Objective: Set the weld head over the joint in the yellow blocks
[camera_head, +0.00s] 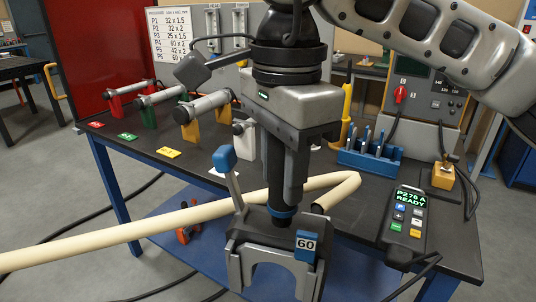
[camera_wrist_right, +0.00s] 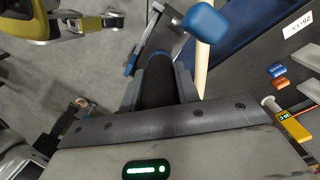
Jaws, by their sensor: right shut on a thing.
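My right gripper (camera_head: 283,205) is shut on the weld head (camera_head: 270,250), a dark and grey clamp with a blue-knobbed lever and a "60" tag. The weld head hangs below the gripper in front of the table, its arched opening facing down. The yellow blocks (camera_head: 190,130) stand on the table to the left, holding a grey tube (camera_head: 202,105) beside a yellow label. The weld head is clear of them, nearer to me. The joint is too small to make out. In the right wrist view the lever's blue knob (camera_wrist_right: 205,22) shows beside the gripper (camera_wrist_right: 160,85). My left gripper is not in view.
A long cream tube (camera_head: 120,236) passes behind the weld head and bends back at the right. Red blocks (camera_head: 115,108) and green blocks (camera_head: 148,115) stand left of the yellow ones. A pendant reading "READY" (camera_head: 406,222) and a blue rack (camera_head: 370,158) are on the right.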

